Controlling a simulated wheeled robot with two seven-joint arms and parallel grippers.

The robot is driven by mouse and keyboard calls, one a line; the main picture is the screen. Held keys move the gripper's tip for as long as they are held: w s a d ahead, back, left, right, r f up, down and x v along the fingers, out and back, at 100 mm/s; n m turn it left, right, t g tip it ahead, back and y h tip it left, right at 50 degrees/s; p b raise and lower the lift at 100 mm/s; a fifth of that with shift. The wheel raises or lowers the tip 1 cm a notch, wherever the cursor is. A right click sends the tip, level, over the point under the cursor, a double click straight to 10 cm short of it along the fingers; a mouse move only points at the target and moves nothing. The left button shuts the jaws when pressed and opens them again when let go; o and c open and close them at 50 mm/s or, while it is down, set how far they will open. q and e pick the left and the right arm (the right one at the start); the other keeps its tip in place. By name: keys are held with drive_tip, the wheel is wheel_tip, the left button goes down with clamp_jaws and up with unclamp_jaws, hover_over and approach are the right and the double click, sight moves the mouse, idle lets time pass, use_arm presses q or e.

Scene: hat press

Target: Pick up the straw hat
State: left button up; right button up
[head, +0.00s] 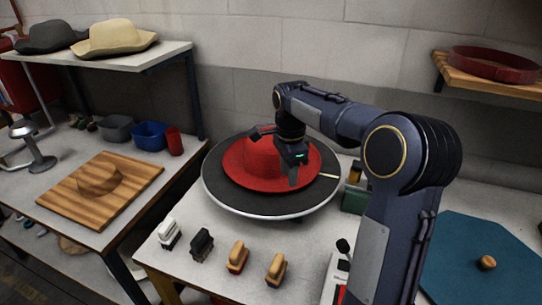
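The straw hat (115,38), pale beige with a darker band, sits brim down at the right part of the upper left shelf. A dark grey hat (52,36) is beside it on the left. My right gripper (293,180) is far from the straw hat, at a red hat (250,158) on a round dark plate. It points down at the red hat's right side. I cannot tell whether it touches the hat or how far its fingers are apart. My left gripper is not in view.
The round plate (225,203) stands on a white table with several brushes (237,256) along its front. A wooden board with a block (100,182) and bins (150,134) are on the left table. A red band (492,64) lies on the right shelf.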

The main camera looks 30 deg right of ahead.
sight(288, 187)
wheel_tip(288, 187, down, 4)
drive_tip(key=shift+f, duration=0.25)
drive_tip(key=shift+c, duration=0.3)
drive_tip(key=shift+d, duration=0.1)
clamp_jaws()
